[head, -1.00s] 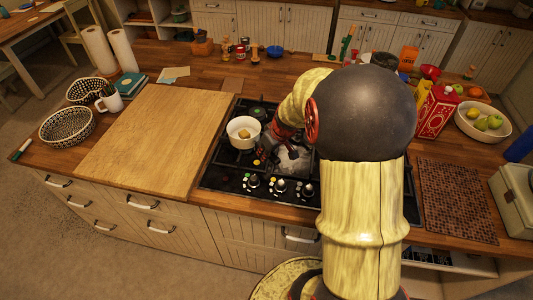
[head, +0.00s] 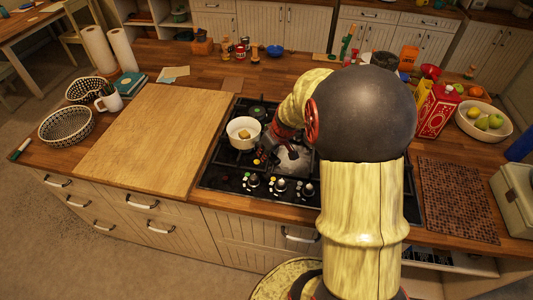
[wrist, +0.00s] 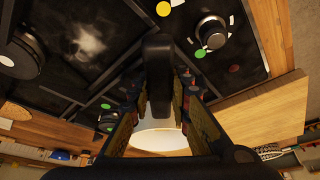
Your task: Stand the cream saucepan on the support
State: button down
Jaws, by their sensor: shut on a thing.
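The cream saucepan (head: 233,141) is at the left side of the black gas hob, over the front-left burner area, upright as far as I can see. A small yellow-brown piece (head: 244,134) lies inside it. My gripper (head: 267,150) is just right of the pan, shut on its dark handle. In the wrist view the handle (wrist: 158,75) runs between the fingers, and the pale pan (wrist: 160,140) shows beyond them. The dark pan support (head: 226,160) shows around the pan. The pan's underside is hidden, so I cannot tell whether it touches the support.
A greyish, smoky patch (head: 292,160) shows on the hob right of my gripper. Knobs (head: 280,185) line the hob's front. A large wooden board (head: 150,140) lies left of the hob. A small green-topped thing (head: 258,112) is behind the pan. My arm hides the hob's right part.

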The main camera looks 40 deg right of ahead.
jog(key=shift+f+b, duration=0.3)
jog(key=shift+b, duration=0.05)
dwell(0.3)
jog(key=c, duration=1.6)
grip_release()
jog(key=shift+o, duration=0.2)
jog(key=v, duration=1.2)
